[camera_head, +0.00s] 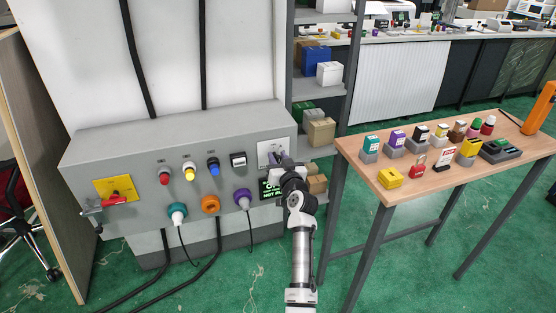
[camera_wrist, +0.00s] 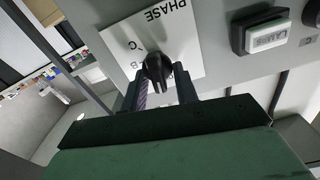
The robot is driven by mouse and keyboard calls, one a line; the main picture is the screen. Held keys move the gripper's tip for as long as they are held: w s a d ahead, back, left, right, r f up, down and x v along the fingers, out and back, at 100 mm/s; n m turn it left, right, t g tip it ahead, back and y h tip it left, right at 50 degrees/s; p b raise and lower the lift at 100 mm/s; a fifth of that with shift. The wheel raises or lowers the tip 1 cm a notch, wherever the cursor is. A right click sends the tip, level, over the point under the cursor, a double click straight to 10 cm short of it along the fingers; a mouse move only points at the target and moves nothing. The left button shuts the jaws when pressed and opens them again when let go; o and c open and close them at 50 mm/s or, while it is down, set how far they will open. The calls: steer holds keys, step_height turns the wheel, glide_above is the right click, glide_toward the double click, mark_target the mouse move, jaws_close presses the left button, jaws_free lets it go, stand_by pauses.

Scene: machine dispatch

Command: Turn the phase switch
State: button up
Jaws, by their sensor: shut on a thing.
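The phase switch is a black knob (camera_wrist: 157,68) on a white plate (camera_wrist: 123,43) marked PHASE, with the letters B and C showing beside the knob. In the head view the plate (camera_head: 266,148) is at the right end of the grey panel's face, and my arm hides most of the knob. My gripper (camera_wrist: 162,88) is shut on the knob, with one finger on each side of it in the wrist view. In the head view my gripper (camera_head: 284,162) reaches up to the plate from the lower right.
The grey panel (camera_head: 130,160) also carries a red handle (camera_head: 118,199), red, yellow and blue buttons, a black-framed button (camera_head: 238,159), and teal, orange and purple plugs with hanging cables. A shelf stands behind. A wooden table (camera_head: 410,192) with several small coloured items is at right.

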steer(key=m, duration=0.3)
steer(key=shift+d+f, duration=0.15)
steer(key=shift+w+d+f+m, duration=0.1)
steer(key=shift+d+m, duration=0.05)
steer(key=shift+m, duration=1.95)
steer(key=o, duration=0.6)
steer(key=shift+c, duration=0.2)
steer(key=shift+o, duration=0.2)
steer(key=shift+d, duration=0.1)
steer(key=b+v, duration=0.2)
steer(key=v, duration=1.2)
